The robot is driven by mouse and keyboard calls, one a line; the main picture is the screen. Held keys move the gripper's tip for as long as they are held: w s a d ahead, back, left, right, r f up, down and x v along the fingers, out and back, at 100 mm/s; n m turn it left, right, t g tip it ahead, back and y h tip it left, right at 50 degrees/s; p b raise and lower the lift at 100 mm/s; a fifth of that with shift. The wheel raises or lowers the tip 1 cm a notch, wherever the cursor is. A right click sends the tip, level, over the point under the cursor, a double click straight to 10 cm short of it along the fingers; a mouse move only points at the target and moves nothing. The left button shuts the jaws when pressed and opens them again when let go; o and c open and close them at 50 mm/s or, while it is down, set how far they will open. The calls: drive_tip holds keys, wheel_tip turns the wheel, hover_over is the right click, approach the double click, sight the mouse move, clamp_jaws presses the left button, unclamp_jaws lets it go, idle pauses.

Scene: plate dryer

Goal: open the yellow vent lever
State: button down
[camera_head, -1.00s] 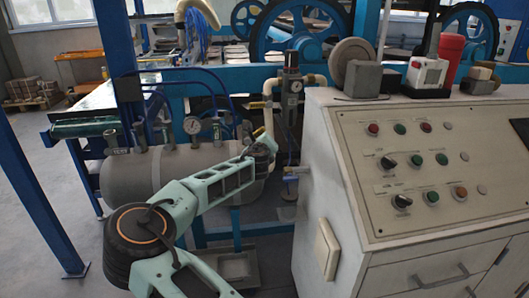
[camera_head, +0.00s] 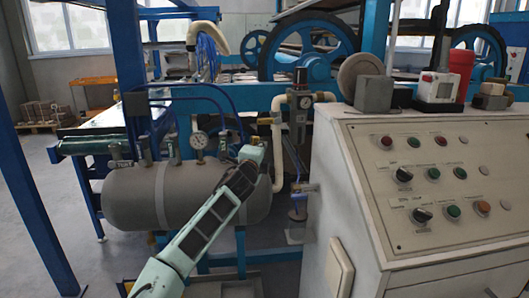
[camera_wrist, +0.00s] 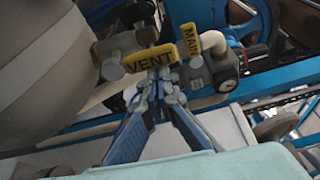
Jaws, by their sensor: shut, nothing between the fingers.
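The yellow vent lever (camera_wrist: 150,58), marked VENT, lies nearly level across a metal valve in the wrist view. My gripper (camera_wrist: 160,82) is shut and empty, with its fingertips just below the lever in the picture. I cannot tell whether they touch it. A second yellow lever, marked MAIN (camera_wrist: 192,39), stands steeply tilted just to the right of it. In the head view my gripper (camera_head: 254,152) is in front of the right end of the grey tank (camera_head: 130,200), and the vent lever cannot be made out there.
In the head view, a pressure gauge (camera_head: 199,140) sits on top of the tank and a regulator (camera_head: 300,105) hangs on the pipework to the right. The control cabinet (camera_head: 345,190) stands close on the right. Blue frame beams surround the tank.

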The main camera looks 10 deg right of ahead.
drive_tip(key=shift+a+r, duration=0.2)
drive_tip(key=shift+a, duration=0.05)
idle(0.6)
